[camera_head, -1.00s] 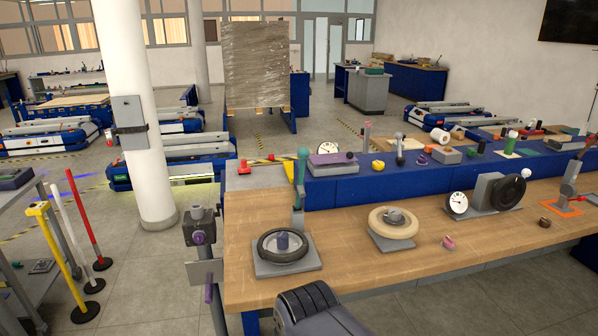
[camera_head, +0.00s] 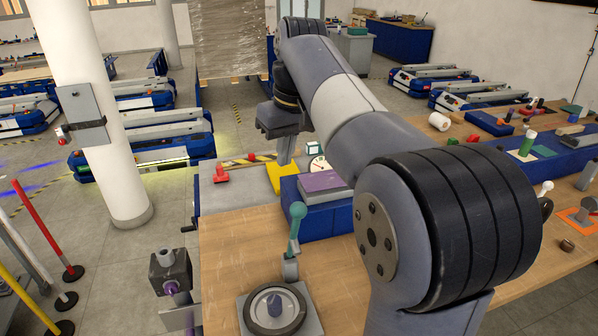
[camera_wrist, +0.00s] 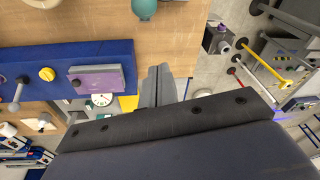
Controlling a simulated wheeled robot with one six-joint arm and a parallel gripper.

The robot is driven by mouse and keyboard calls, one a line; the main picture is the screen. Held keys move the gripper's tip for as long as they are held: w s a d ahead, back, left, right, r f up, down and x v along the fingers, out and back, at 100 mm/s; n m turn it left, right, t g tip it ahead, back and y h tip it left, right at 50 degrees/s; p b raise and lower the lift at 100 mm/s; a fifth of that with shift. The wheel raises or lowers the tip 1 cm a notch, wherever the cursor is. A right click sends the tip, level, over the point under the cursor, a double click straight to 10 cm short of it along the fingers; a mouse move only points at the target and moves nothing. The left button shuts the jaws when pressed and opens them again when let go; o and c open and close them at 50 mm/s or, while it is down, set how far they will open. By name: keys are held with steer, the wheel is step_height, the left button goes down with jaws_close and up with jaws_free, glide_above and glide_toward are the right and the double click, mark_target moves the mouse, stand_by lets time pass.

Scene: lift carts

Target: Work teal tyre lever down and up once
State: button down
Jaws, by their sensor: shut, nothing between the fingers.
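The teal tyre lever (camera_head: 296,222) stands nearly upright on a grey post at the back of a tyre plate (camera_head: 307,327), with a small black tyre (camera_head: 275,312) in front of it. In the wrist view the lever's rounded teal top (camera_wrist: 144,8) shows at the top edge; its lower part is out of frame there. My gripper (camera_head: 285,161) is up in the air, above the lever's top in the head view and apart from it. Its two fingers (camera_wrist: 157,88) are together and empty. My arm hides much of the bench behind it.
A red knob (camera_head: 220,174) sits at the bench's back left. A grey clamp post (camera_head: 170,270) stands at the left edge. Bare wood lies left of the lever.

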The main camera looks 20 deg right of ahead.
steer(key=shift+s+d+f+p, duration=0.1)
steer(key=shift+s+f+p, duration=0.2)
steer(key=shift+f, duration=1.2)
steer(key=shift+s+f+p, duration=0.25)
steer(key=shift+s+f, duration=0.15)
steer(key=shift+f, duration=1.05)
steer(key=shift+s+d+f+p, duration=0.1)
steer(key=shift+s+f+p, duration=0.2)
steer(key=shift+f, duration=1.2)
steer(key=shift+s, duration=0.1)
